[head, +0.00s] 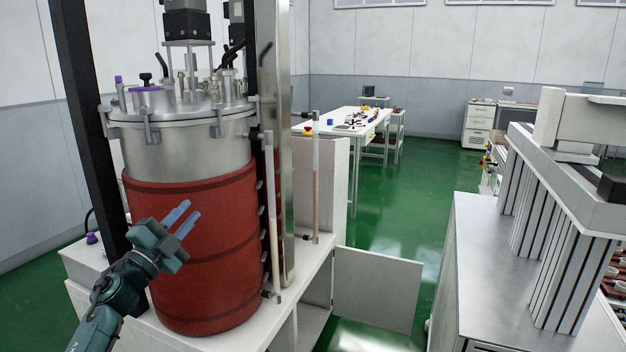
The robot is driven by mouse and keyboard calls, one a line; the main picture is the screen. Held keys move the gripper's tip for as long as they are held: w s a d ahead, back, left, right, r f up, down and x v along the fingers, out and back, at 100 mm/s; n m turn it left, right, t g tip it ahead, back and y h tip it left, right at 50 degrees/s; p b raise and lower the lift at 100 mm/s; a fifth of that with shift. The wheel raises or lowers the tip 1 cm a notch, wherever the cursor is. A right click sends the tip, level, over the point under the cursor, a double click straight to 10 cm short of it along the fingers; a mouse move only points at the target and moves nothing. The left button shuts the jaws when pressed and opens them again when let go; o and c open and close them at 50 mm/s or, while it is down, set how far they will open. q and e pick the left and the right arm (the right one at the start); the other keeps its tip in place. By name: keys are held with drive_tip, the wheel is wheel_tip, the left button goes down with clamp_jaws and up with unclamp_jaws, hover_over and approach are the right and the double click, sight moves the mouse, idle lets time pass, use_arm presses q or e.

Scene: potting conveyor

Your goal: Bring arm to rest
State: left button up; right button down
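My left gripper (182,219) is in the lower left of the head view. Its arm comes in from the bottom left corner. Its two blue fingers point up and to the right, and a gap shows between them with nothing in it. The gripper appears in front of the red-jacketed tank (222,270); I cannot tell whether it touches it. My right arm and gripper are not in the picture.
The tank, with a steel lid, stands on a white cabinet (322,268) with an open door (377,289). A grey machine housing (482,262) stands at the right. A white table (343,124) with small items is farther back. Green floor (425,190) lies clear between them.

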use_arm(q)
drive_tip(key=w+a+f+n+g+y, duration=0.3)
drive_tip(key=a+f+n+y, duration=0.65)
drive_tip(key=n, duration=0.65)
drive_tip(key=s+d+f+g, duration=0.2)
drive_tip(key=s+d+f, duration=0.55)
drive_tip(key=f, duration=0.35)
drive_tip(key=s+d+f+g+h, duration=0.1)
drive_tip(key=s+d+f, duration=0.3)
drive_tip(key=s, duration=0.6)
drive_tip(key=s+d+f+g+h, duration=0.1)
drive_tip(key=s+d+f, duration=0.4)
drive_tip(key=s, duration=0.6)
drive_tip(key=s+d+f+g+h, duration=0.2)
drive_tip(key=s+d+f, duration=0.3)
drive_tip(key=s, duration=0.6)
drive_tip(key=shift+s+g, duration=0.2)
drive_tip(key=shift+g, duration=0.1)
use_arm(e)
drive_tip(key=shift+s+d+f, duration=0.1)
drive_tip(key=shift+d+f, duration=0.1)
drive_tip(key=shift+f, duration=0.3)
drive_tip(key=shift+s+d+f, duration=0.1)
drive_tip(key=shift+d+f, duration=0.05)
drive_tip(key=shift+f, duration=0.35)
use_arm(q)
drive_tip(key=shift+a, duration=0.15)
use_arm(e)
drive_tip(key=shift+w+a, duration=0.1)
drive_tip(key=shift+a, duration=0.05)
